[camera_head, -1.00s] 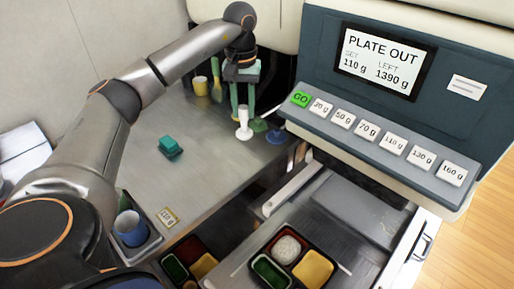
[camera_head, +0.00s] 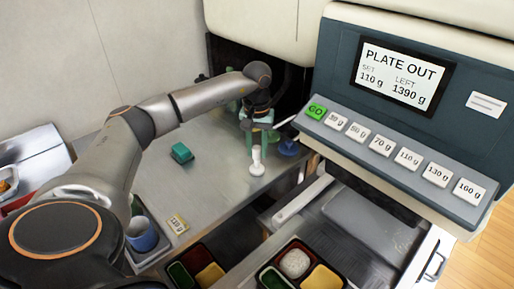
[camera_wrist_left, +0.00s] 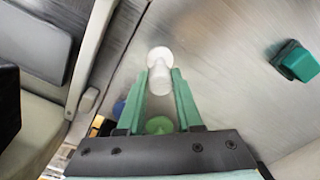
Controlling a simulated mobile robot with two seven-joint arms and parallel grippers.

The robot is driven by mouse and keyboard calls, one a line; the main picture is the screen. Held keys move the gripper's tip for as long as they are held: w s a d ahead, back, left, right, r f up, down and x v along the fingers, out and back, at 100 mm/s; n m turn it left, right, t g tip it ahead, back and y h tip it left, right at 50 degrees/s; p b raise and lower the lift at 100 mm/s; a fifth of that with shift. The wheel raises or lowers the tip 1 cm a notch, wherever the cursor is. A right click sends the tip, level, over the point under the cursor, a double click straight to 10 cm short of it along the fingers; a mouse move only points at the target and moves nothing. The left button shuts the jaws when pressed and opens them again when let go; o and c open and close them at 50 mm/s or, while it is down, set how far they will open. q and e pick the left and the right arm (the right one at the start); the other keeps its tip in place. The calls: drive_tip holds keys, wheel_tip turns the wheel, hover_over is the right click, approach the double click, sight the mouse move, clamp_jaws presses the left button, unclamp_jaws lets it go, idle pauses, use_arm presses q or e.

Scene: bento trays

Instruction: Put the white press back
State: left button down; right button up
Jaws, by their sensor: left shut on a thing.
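The white press (camera_head: 257,161) is a small white piece with a wide round end, upright below my left gripper (camera_head: 258,139) near the right edge of the grey worktop (camera_head: 215,190). My left gripper, with green fingers, is shut on the press. In the left wrist view the press (camera_wrist_left: 161,56) sticks out between the fingertips (camera_wrist_left: 168,80). I cannot tell whether its foot touches the worktop. Blue and green round pieces stand close by: the blue one (camera_head: 288,148) is to the right, and the green one (camera_wrist_left: 158,125) shows behind the fingers. My right gripper is not in view.
A teal block (camera_head: 181,152) lies left of the press. A blue cup (camera_head: 141,236) and a label card (camera_head: 177,222) are at the front left. The machine with its button panel (camera_head: 395,150) bounds the right. A filled bento tray (camera_head: 262,280) is at the bottom.

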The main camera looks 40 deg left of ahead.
use_arm(q)
drive_tip(key=shift+f, duration=0.1)
drive_tip(key=c, duration=0.6)
unclamp_jaws()
wheel_tip(320, 180, up, 12)
drive_tip(key=shift+r, duration=0.15)
idle(0.4)
